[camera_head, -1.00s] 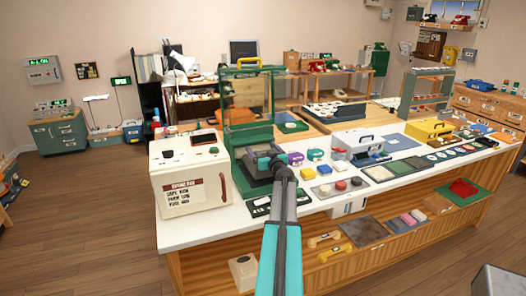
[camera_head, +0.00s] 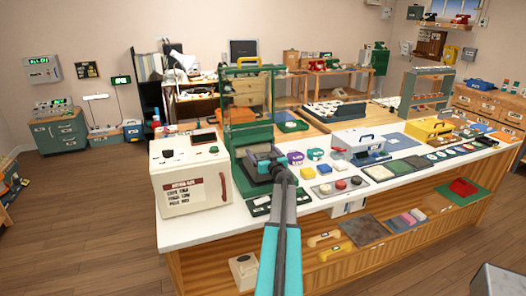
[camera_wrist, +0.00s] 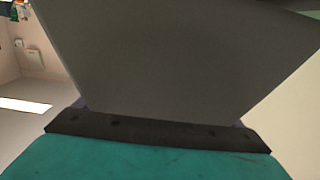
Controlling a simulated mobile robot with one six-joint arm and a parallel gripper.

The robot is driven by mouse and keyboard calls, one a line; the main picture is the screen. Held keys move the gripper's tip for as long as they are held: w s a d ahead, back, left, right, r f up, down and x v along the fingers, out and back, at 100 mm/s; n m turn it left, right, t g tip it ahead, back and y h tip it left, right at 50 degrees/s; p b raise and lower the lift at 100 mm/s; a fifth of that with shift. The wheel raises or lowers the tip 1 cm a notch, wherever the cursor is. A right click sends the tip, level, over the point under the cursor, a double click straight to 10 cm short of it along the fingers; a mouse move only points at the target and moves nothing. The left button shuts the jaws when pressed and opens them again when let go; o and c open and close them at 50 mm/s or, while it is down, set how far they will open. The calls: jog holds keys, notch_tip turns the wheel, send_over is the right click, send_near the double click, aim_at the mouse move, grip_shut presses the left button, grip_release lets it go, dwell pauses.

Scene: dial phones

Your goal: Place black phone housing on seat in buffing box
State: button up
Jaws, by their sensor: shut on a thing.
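My gripper (camera_head: 266,163) is at the front opening of a green-framed box (camera_head: 240,178) on the white counter. It is shut on the black phone housing (camera_wrist: 165,55), whose smooth dark grey surface fills most of the wrist view. In the head view the housing is small and mostly hidden by my gripper and arm. The green box has a clear upper panel and a dark inside. I take it as the buffing box, but cannot read a name on it. Its seat is hidden, and I cannot tell whether the housing touches it.
A cream machine (camera_head: 190,182) with a red label stands close left of the green box. Purple, blue and yellow pieces (camera_head: 316,154) and a tray with coloured buttons (camera_head: 338,187) lie close to the right. A white case (camera_head: 360,141) stands farther right.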

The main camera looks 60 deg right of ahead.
jog(key=o, duration=1.5)
jog(key=shift+r, duration=0.1)
jog(key=shift+r, duration=0.5)
jog(key=shift+b+v, duration=0.65)
jog(key=shift+v, duration=5.35)
